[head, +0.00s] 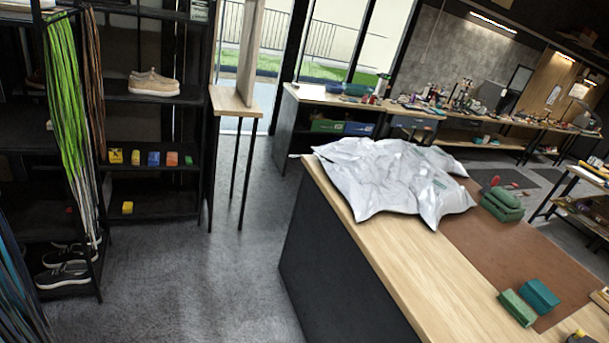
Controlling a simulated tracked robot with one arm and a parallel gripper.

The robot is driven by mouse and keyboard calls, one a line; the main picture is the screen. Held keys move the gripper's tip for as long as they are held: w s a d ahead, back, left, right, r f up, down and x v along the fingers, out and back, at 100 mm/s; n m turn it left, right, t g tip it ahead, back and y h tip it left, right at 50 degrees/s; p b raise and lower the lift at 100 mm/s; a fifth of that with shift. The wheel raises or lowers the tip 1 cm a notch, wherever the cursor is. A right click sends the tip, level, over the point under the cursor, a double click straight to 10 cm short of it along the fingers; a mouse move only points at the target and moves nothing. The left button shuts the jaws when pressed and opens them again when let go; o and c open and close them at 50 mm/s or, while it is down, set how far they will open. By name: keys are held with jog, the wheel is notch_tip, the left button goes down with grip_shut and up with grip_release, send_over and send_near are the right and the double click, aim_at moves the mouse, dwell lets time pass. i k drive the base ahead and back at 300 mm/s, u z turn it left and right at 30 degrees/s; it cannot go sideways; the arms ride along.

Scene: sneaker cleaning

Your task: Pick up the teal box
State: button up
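A teal box (539,296) lies on the brown mat at the lower right, on the near part of the wooden workbench. A green box (517,308) lies close beside it on the left, at the mat's edge. I cannot tell whether the two touch. The teal box's top and front faces show. My gripper does not show in this view.
The workbench (395,285) carries a crumpled silvery-white bag (390,180), the brown mat (500,250) and a green stacked item (502,205). A dark object (580,338) is cut off at the bottom right. Black shelves (150,97) stand left; grey floor (215,290) between is clear.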

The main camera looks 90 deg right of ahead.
aim_at(540, 298)
jog(key=u, duration=0.1)
jog(key=i, duration=0.35)
jog(key=z, duration=1.6)
jog(key=i, duration=1.45)
jog(key=z, duration=3.3)
jog(key=i, duration=0.35)
jog(key=z, duration=0.2)
